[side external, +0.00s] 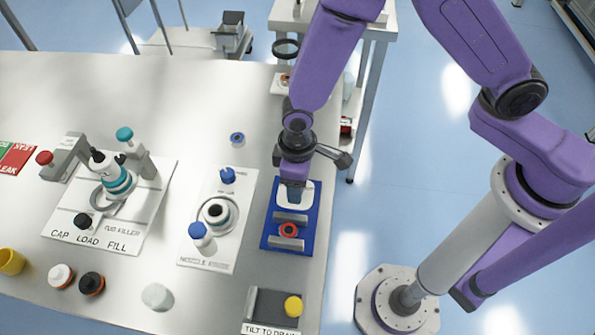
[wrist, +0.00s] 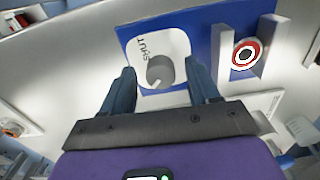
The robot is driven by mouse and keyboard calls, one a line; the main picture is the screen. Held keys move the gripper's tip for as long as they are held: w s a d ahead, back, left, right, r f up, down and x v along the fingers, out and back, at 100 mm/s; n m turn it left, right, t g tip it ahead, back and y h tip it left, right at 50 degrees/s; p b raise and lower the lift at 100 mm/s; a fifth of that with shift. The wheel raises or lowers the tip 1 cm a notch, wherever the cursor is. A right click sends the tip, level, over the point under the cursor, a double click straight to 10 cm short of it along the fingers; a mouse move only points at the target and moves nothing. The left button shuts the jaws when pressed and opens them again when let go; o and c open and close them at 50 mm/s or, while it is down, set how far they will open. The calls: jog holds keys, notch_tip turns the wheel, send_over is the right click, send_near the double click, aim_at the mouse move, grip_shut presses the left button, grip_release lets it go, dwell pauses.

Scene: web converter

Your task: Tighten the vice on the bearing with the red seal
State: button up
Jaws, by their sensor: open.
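The vice has a blue base (side external: 268,238) near the table's right edge, with grey jaws (side external: 290,217). The bearing with the red seal (side external: 288,230) sits between the jaws; the wrist view shows its red ring (wrist: 246,54) there too. A grey knob (wrist: 160,72) stands on a white plate marked "SHUT" (wrist: 145,42) at the other end of the blue base. My gripper (side external: 293,190) is open above this plate. In the wrist view, the fingers of my gripper (wrist: 161,80) are apart, one on each side of the knob. I cannot tell whether they touch it.
A panel with blue knobs (side external: 227,176) is left of the vice. A blue-ringed part (side external: 237,138) lies behind that panel. A cap-and-fill station (side external: 140,215) is farther left.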

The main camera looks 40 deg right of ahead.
notch_tip(320, 180, up, 17)
jog(key=shift+r, duration=0.2)
dwell(0.5)
jog(key=s+d+r+n, duration=0.2)
jog(key=s+d, duration=0.6)
jog(key=d, duration=0.3)
jog(key=s+d+r+n, duration=0.1)
jog(key=s+d+n, duration=0.1)
jog(key=s+d, duration=0.6)
jog(key=d, duration=0.4)
jog(key=shift+s+r, duration=0.2)
jog(key=shift+r, duration=0.2)
dwell(0.4)
